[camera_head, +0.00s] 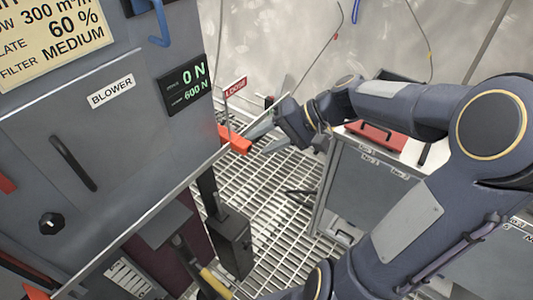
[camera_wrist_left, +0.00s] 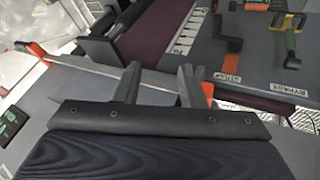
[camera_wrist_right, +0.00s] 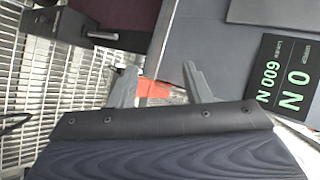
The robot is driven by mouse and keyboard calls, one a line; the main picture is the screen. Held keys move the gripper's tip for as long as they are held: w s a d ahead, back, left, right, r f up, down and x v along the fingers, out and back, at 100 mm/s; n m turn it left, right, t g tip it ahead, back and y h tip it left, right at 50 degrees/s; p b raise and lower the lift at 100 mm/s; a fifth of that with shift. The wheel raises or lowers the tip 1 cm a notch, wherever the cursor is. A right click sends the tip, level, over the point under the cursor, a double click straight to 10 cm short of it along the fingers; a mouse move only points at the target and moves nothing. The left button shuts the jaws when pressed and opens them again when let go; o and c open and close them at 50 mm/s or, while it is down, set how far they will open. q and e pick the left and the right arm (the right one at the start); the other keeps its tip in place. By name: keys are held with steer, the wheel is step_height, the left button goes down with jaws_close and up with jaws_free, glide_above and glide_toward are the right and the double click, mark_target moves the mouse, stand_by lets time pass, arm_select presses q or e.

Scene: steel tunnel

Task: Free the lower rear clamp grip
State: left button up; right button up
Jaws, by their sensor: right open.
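An orange clamp grip (camera_head: 236,141) sits at the far edge of the grey blower cabinet (camera_head: 130,150), beside a red LOOSE tag (camera_head: 235,87). My right gripper (camera_head: 264,138) is just right of this grip. In the right wrist view my right gripper (camera_wrist_right: 160,85) has its fingers spread, with the orange grip (camera_wrist_right: 155,90) showing between them; I cannot tell whether they touch. My left gripper (camera_wrist_left: 158,85) has its fingers apart over a long metal edge. An orange part (camera_wrist_left: 207,89) shows beside its right finger, and another orange end (camera_wrist_left: 38,50) lies farther left.
A cabinet display (camera_head: 187,86) reads 0 N over 600 N. A dark post (camera_head: 232,240) stands below the cabinet edge on the grated floor (camera_head: 275,190). A grey cart (camera_head: 365,190) with a red case (camera_head: 375,136) stands right. A BYPASS label (camera_wrist_left: 288,90) lies near colored handles.

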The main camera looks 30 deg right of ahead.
steer(key=w+d+f+m+t+y+b, duration=0.1)
steer(key=w+d+f+m+t+b, duration=0.1)
steer(key=w+d+f+t+b, duration=0.25)
steer(key=w+d+f+m+t+y+b, duration=0.1)
steer(key=w+d+f+m, duration=0.15)
steer(key=d+f, duration=0.4)
arm_select(q)
step_height(320, 180, down, 10)
steer(key=b, duration=0.1)
steer(key=shift+d+f+b, duration=0.15)
steer(key=shift+d+b, duration=0.05)
steer(key=shift+b, duration=0.2)
arm_select(e)
steer(key=shift+n, duration=0.35)
steer(key=w+a, duration=0.1)
steer(key=w, duration=0.1)
steer(key=w+a, duration=0.2)
steer(key=w, duration=0.1)
steer(key=shift+w+a+r, duration=0.35)
steer(key=shift+a+r, duration=0.05)
jaws_close()
